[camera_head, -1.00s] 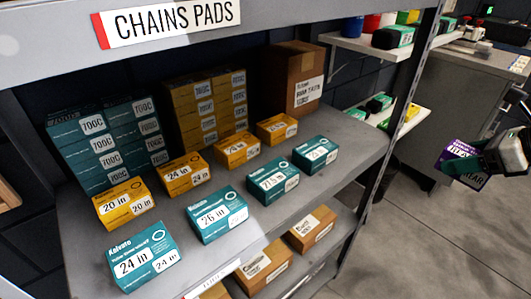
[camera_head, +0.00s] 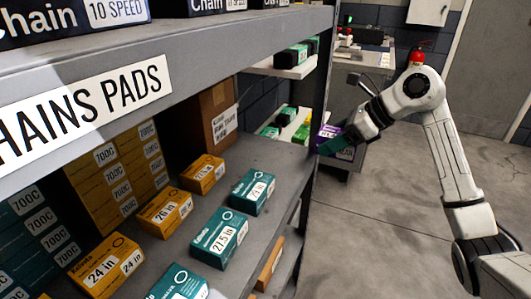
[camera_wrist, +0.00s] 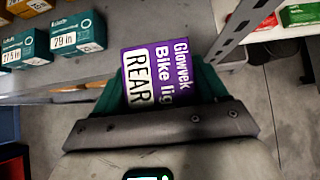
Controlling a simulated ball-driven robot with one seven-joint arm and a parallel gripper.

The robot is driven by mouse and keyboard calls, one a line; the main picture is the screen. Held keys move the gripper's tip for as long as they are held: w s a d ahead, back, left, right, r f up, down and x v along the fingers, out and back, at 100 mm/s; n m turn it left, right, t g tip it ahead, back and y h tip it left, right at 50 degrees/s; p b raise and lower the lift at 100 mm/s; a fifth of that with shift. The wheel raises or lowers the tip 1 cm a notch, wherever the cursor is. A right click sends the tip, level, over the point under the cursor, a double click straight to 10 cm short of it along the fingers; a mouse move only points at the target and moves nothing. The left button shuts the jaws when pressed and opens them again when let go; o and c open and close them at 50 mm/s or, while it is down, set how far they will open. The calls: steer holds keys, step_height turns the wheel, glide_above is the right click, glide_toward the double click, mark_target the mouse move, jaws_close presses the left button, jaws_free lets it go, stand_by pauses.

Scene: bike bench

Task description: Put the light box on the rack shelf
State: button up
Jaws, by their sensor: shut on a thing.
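The light box is purple with a white REAR label and "Bike lig" lettering, and it fills the middle of the wrist view (camera_wrist: 160,75). In the head view the light box (camera_head: 330,131) shows only in part behind my gripper. My gripper (camera_head: 336,142) is shut on it, with a green finger on each side. It holds the box in the air beside the rack's upright post. The rack shelf (camera_head: 290,155) under the CHAINS PADS sign bears several boxes. Another shelf (camera_head: 300,68) with green boxes is seen behind the post.
Teal inner-tube boxes (camera_head: 220,238) and orange boxes (camera_head: 202,174) stand in rows on the shelf. A brown carton (camera_head: 217,116) is at its back. The grey upright post (camera_head: 318,110) stands close to my gripper. Open floor (camera_head: 370,235) lies to the right.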

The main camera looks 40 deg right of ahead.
steer(key=w+a, duration=0.1)
steer(key=w, duration=0.3)
steer(key=w+a+f, duration=0.1)
steer(key=w+a, duration=0.1)
steer(key=w, duration=0.3)
steer(key=w+a+f, duration=0.1)
steer(key=w+a, duration=0.1)
steer(key=w, duration=0.2)
steer(key=shift+w, duration=0.35)
steer(key=shift+w+f, duration=0.15)
steer(key=shift+f, duration=2.35)
steer(key=shift+f, duration=0.2)
steer(key=o, duration=1.1)
steer(key=shift+r, duration=0.1)
